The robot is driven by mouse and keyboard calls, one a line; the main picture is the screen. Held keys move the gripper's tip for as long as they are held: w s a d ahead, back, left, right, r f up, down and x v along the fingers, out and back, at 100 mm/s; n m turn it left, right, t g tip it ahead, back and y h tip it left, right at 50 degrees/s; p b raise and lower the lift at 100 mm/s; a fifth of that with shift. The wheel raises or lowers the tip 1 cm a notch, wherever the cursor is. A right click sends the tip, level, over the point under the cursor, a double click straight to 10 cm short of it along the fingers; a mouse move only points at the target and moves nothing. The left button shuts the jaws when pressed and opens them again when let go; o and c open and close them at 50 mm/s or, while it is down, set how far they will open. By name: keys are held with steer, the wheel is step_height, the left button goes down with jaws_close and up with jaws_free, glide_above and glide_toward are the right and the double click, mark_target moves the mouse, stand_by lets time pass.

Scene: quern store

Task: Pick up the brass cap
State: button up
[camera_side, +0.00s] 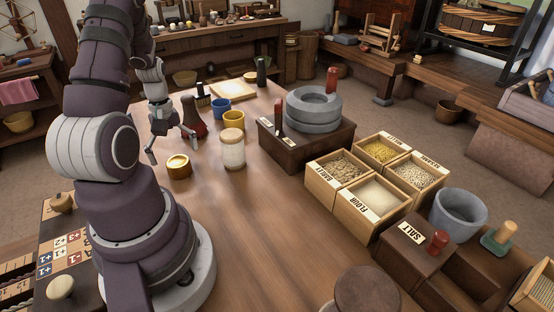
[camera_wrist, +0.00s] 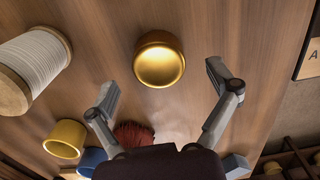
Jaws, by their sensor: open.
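The brass cap (camera_side: 179,166) is a round, shiny gold piece on the wooden table, just in front of my gripper in the side view. In the wrist view the brass cap (camera_wrist: 159,62) lies upper middle, ahead of the fingertips and roughly centred between them. My gripper (camera_side: 172,143) hangs over the table with its fingers spread. In the wrist view my gripper (camera_wrist: 161,80) is open and empty, and its fingers do not appear to touch the cap.
A thread spool (camera_side: 232,149) stands right of the cap, near a yellow cup (camera_side: 234,120) and a blue cup (camera_side: 220,107). A dark red brush (camera_side: 193,116) stands close behind the gripper. A stone quern (camera_side: 313,108) and wooden grain boxes (camera_side: 338,168) stand right. The table's front middle is clear.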

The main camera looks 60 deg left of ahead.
mark_target(177, 161)
step_height(177, 161, down, 3)
steer(key=shift+w+f, duration=0.1)
steer(key=shift+f, duration=0.05)
steer(key=c, duration=1.2)
steer(key=shift+c, duration=0.2)
